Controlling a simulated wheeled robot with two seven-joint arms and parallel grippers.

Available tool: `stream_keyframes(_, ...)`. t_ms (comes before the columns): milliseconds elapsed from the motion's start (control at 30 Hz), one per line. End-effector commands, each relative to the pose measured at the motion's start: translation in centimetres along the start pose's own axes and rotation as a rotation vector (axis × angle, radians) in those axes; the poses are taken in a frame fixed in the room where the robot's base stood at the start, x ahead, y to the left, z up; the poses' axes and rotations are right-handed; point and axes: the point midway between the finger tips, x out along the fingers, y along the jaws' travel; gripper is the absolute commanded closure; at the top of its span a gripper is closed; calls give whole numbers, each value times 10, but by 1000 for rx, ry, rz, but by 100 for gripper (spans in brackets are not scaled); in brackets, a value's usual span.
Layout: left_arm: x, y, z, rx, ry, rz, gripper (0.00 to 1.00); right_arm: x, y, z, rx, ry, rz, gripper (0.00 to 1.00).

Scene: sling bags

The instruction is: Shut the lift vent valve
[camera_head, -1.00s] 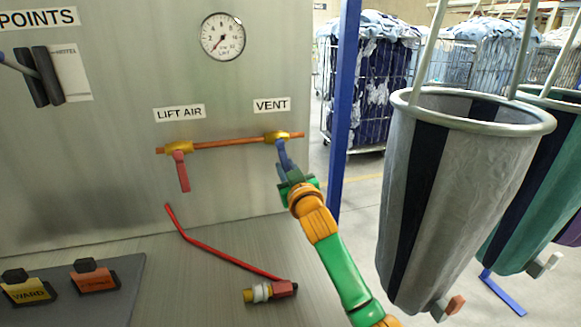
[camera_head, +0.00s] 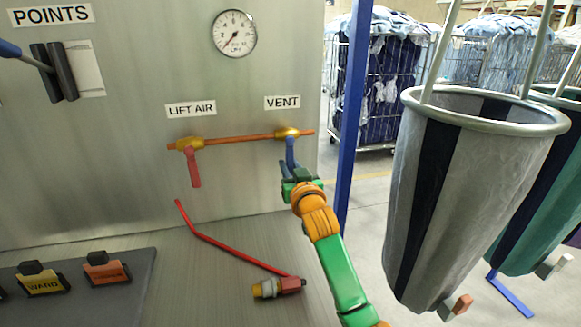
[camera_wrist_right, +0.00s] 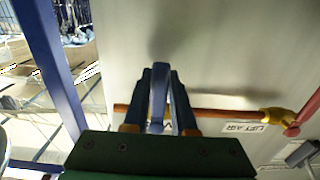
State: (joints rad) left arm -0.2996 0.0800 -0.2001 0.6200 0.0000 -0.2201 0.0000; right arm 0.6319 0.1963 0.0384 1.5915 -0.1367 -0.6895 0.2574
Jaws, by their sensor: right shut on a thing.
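The vent valve has a brass body (camera_head: 287,133) on a copper pipe, under the VENT label (camera_head: 282,102). Its blue handle (camera_head: 290,153) hangs down, across the pipe. My right gripper (camera_head: 292,172) is shut on the handle's lower part. In the right wrist view the blue handle (camera_wrist_right: 159,88) stands between the two dark fingers of the right gripper (camera_wrist_right: 160,90). The valve body is mostly hidden there. My left gripper is not in view.
Left on the same pipe (camera_head: 240,139) is the lift air valve, its red handle (camera_head: 194,167) hanging down. A gauge (camera_head: 234,34) is above. A red hose (camera_head: 235,250) lies on the bench. A blue post (camera_head: 352,110) and grey sling bag (camera_head: 460,190) stand right.

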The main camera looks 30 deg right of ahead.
Motion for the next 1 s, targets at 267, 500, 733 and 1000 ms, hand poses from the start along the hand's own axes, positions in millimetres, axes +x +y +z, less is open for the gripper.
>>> stream_keyframes(267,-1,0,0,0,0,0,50,0,0,-6,1,16,-1,45)
stream_keyframes(500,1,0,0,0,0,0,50,-4,0,-3,0,10,-1,45)
stream_keyframes(733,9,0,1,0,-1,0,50,-38,0,-2,-1,13,-1,45)
stream_keyframes(1000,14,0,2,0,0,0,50,-68,0,-3,1,13,-1,45)
